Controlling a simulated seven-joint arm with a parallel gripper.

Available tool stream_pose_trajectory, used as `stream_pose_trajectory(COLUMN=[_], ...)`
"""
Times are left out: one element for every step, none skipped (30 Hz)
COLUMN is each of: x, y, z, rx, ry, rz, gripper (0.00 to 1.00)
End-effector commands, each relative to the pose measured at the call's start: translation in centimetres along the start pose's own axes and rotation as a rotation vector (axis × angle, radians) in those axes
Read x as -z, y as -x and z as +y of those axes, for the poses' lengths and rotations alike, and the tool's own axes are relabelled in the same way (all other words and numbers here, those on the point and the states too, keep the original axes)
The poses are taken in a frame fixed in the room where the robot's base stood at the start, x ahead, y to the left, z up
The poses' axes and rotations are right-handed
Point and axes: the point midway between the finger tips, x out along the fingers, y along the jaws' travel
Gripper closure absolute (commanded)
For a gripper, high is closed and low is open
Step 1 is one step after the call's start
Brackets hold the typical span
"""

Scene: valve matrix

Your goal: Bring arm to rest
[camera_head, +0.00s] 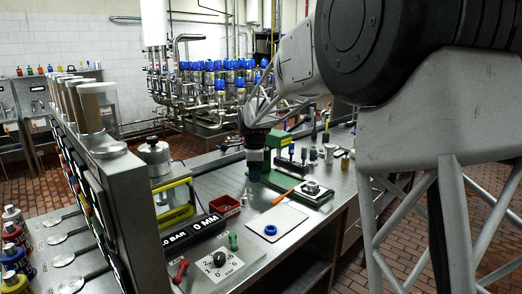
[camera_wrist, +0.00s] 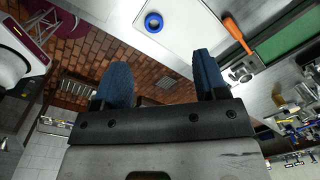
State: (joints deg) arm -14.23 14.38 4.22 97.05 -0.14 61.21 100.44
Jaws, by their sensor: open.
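My gripper (camera_head: 254,172) hangs over the steel bench (camera_head: 240,258) in the head view, pointing down. It is near the front of a green fixture. In the wrist view my gripper (camera_wrist: 162,75) shows two blue fingers spread apart with nothing between them. My arm reaches in from the upper right of the head view and hides part of the room behind it.
A red tray (camera_head: 225,205) and a dial panel (camera_head: 217,266) are nearby. Blue-topped valves (camera_head: 220,85) stand behind. A grey rack (camera_head: 128,175) rises at left.

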Motion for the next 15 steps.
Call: stream_pose_trajectory(x=[0.8,1.1,1.6,2.0,2.4,2.9,3.3,3.7,4.2,4.5,4.8,5.3,5.6,6.0,6.4], y=[0.8,1.1,1.5,1.9,2.1,2.6,2.8,3.1,3.5,3.7,4.0,4.3,4.6,4.8,5.0], z=[1.1,1.8,2.6,3.2,3.9,4.7,5.4,6.0,6.9,7.5,8.2,9.1,9.8,10.5,11.4], rx=[0.006,0.008,0.011,0.014,0.015,0.019,0.02,0.023,0.026,0.028,0.031,0.033,0.036,0.039,0.042], ry=[0.027,0.047,0.074,0.094,0.113,0.14,0.159,0.179,0.205,0.225,0.244,0.271,0.29,0.311,0.337], rz=[0.0,0.0,0.0,0.0,0.0,0.0,0.001,0.001,0.002,0.002,0.003,0.004,0.005,0.006,0.007], gripper=[0.34,0.34,0.34,0.34,0.34,0.34,0.34,0.34,0.34,0.34,0.34,0.34,0.34,0.34,0.34])
